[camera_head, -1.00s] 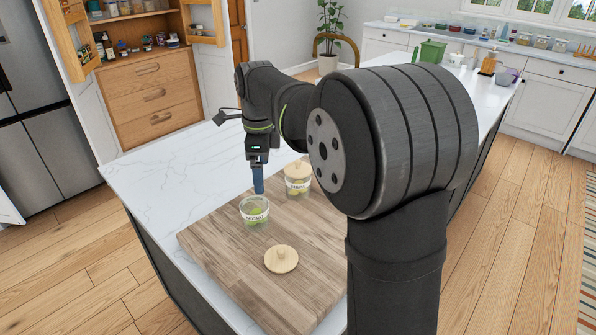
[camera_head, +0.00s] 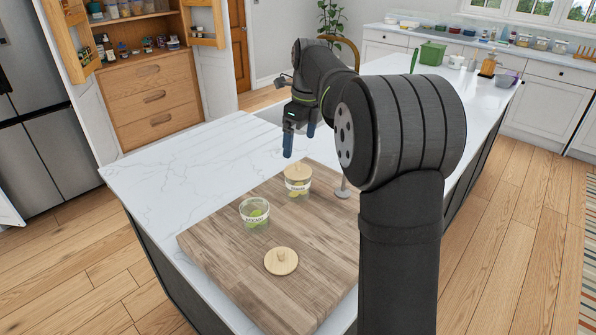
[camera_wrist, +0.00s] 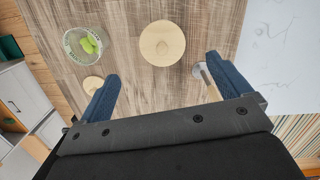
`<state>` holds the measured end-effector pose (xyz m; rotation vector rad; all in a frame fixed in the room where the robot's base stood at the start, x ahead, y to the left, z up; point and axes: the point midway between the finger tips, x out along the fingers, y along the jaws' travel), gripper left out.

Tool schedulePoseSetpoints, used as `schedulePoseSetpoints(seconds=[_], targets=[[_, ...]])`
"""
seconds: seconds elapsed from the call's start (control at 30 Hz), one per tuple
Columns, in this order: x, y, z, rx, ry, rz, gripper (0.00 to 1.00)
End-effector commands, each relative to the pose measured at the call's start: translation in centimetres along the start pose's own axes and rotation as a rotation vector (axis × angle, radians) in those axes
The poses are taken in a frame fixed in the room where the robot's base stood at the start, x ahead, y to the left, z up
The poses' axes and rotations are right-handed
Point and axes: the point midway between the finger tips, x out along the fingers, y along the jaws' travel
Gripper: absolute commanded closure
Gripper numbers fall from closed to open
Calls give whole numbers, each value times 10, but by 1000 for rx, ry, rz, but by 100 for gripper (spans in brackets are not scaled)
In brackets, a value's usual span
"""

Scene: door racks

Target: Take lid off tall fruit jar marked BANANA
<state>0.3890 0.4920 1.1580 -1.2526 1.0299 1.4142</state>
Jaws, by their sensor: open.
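The lidded jar (camera_head: 297,185) stands on the wooden board with a round wooden lid (camera_head: 298,171) on it. Its label is too small to read surely in the head view. My gripper (camera_head: 299,144) is open and empty, above and slightly behind the lidded jar. In the wrist view my gripper (camera_wrist: 165,88) has its two blue fingers wide apart, not touching the lid. A second jar (camera_head: 254,212), open, with green fruit, stands to the left; it also shows in the wrist view (camera_wrist: 83,44).
A loose wooden lid (camera_head: 281,261) lies on the wooden board (camera_head: 215,240), near the open jar. A small grey metallic item (camera_head: 342,189) stands right of the lidded jar. White marble counter (camera_head: 165,175) to the left is clear.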

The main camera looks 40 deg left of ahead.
Motion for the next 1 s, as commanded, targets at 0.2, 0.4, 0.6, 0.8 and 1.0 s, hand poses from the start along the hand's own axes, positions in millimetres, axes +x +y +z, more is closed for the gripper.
schedulePoseSetpoints(seconds=[0.2,0.4,0.6,0.8,1.0], targets=[[28,0,0,-1,0,0,5],[44,-1,-1,-1,1,1,5],[73,-2,-2,-2,0,2,5],[82,-2,-2,-3,-3,-1,5],[82,-2,-2,-3,-3,-1,17]])
